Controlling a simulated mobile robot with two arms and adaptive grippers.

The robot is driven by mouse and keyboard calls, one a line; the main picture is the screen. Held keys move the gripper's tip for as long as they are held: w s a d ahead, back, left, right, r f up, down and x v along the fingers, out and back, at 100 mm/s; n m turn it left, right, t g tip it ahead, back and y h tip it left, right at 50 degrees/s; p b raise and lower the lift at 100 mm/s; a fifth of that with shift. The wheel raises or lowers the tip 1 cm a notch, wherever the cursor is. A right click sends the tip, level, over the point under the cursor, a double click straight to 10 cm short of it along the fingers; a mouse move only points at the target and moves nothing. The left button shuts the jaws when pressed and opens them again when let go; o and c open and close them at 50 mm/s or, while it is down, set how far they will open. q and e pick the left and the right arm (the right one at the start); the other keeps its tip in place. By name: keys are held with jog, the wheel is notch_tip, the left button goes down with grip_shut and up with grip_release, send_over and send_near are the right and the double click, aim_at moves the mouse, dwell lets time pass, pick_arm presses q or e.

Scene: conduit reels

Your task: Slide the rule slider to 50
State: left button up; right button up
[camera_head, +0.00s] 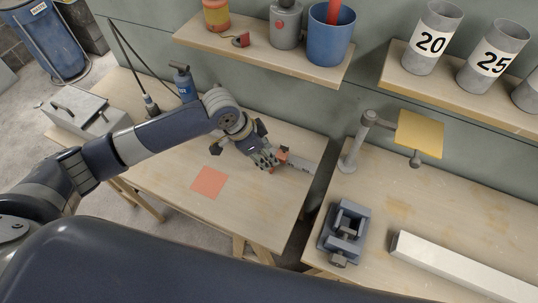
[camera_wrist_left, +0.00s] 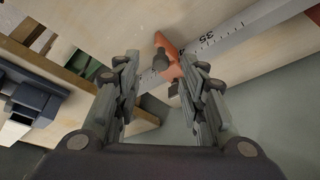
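The grey rule (camera_head: 303,164) lies on the left bench near its right end. The orange-red slider (camera_head: 281,158) sits on the rule. In the left wrist view the slider (camera_wrist_left: 172,65) and its dark knob show between and beyond my fingertips, partly covered by the right-hand finger. My left gripper (camera_head: 266,159) is open, fingers apart in the left wrist view (camera_wrist_left: 159,62). Contact with the slider cannot be told. My right gripper is not in view.
An orange-red square (camera_head: 210,182) marks the left bench (camera_head: 250,205).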

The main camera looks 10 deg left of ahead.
pick_arm(q)
jog(key=shift+x, duration=1.7)
grip_shut()
jog(key=d+p, duration=0.1)
jog(key=d, duration=0.2)
jog(key=s+d+p, duration=0.1)
jog(key=d, duration=0.2)
jog(key=s+d+p, duration=0.1)
jog(key=d, duration=0.3)
jog(key=shift+a, duration=0.1)
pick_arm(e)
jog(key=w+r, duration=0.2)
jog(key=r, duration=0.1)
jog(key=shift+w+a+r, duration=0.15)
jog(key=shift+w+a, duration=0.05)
pick_arm(q)
grip_release()
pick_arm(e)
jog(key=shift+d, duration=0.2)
